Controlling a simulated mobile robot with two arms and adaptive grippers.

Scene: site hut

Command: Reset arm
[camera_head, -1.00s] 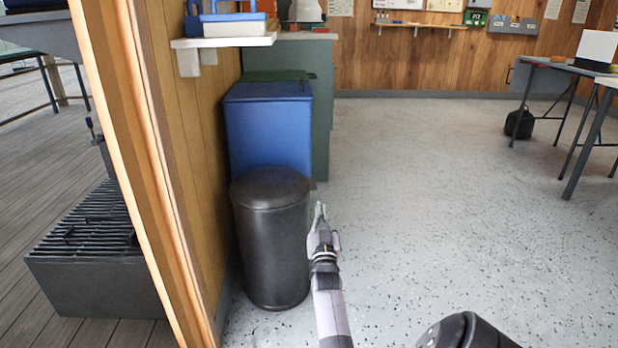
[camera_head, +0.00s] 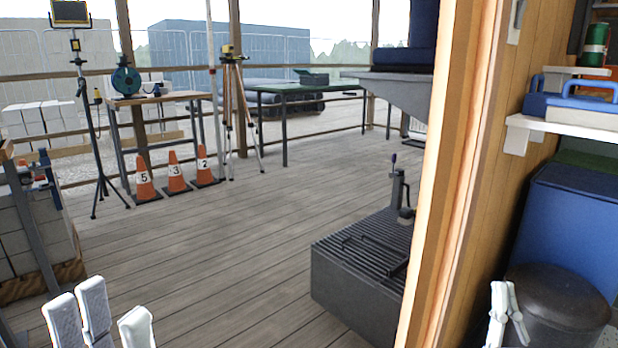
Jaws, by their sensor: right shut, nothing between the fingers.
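My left gripper (camera_head: 106,314) is at the bottom left corner, over the wooden deck. Its pale fingers stand apart with nothing between them, so it looks open. My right gripper (camera_head: 507,298) is at the bottom right, in front of the dark round bin (camera_head: 560,308) in the picture. Its fingers are shut and hold nothing. Most of both arms is below the frame.
A wooden door post (camera_head: 467,170) stands between deck and hut. A dark grated box (camera_head: 360,265) sits on the deck beside it. A blue bin (camera_head: 568,215) and a shelf (camera_head: 560,131) are at right. Traffic cones (camera_head: 175,175) stand further back. The middle deck is clear.

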